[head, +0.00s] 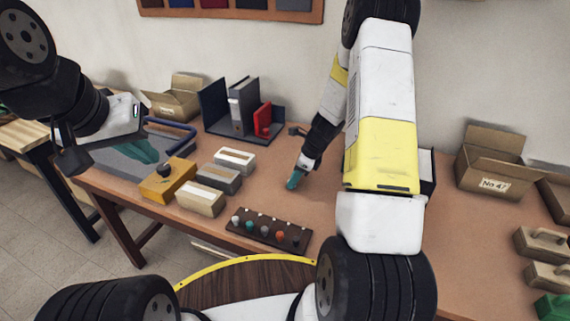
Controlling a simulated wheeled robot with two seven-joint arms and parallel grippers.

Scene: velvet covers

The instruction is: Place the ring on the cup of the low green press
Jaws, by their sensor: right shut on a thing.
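My right gripper (295,179), with teal fingertips, points down near the middle of the table. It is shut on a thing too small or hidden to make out. I cannot pick out the ring anywhere. A green block (553,307) is cut off at the lower right corner; it may be the low green press, but its cup does not show. It is far to the right of my right gripper.
A dark board (270,233) with several coloured knobs lies at the front edge. Blocks, including a yellow one (167,183), stand left of it. A file holder (240,112) stands behind. Handled beige blocks (540,241) and an open carton (496,163) are at right. My right arm hides the table's middle right.

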